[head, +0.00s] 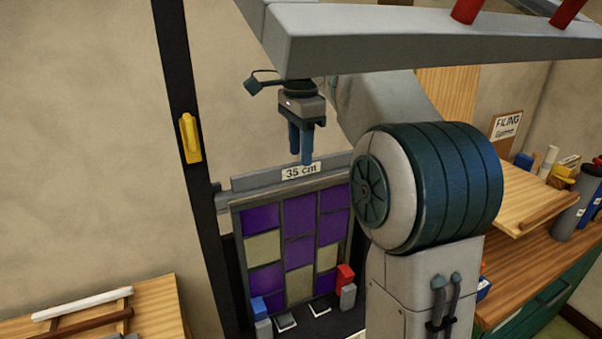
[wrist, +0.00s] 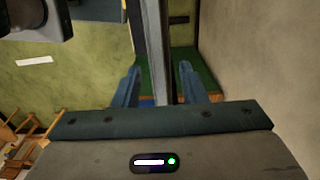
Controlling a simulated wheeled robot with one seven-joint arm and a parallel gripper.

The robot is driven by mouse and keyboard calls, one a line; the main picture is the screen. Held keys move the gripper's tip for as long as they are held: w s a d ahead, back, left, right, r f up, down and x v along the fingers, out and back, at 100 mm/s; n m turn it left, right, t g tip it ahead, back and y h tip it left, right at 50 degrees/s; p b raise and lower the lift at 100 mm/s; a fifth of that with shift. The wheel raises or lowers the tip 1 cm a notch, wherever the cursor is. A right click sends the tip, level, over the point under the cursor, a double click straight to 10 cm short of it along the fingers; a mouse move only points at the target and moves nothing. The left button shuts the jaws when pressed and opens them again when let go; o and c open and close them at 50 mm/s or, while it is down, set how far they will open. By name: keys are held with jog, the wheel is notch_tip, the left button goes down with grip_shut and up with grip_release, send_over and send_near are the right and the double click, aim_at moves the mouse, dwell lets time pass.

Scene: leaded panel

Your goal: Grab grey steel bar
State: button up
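The grey steel bar (head: 250,182) lies level along the top of the leaded panel (head: 262,248), with a "35 cm" label on it. The panel stands upright with purple and cream panes in dark lines. My gripper (head: 300,160) points down over the bar near the label, its two blue fingers apart. In the wrist view a long grey bar (wrist: 152,40) runs between the fingers of my gripper (wrist: 158,70), with gaps on both sides. I cannot tell how far the fingertips reach down beside it.
A dark upright post (head: 190,110) with a yellow handle stands left of the panel. Red and blue blocks sit at the panel's foot. A wooden bench (head: 520,265) with bottles is at the right. A wooden table (head: 150,300) with sticks is at lower left. A large grey beam (head: 400,45) crosses the top.

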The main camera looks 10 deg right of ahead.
aim_at(300, 171)
jog(key=shift+s+f, duration=0.1)
jog(key=shift+f, duration=1.75)
grip_shut()
jog(key=shift+r, duration=0.2)
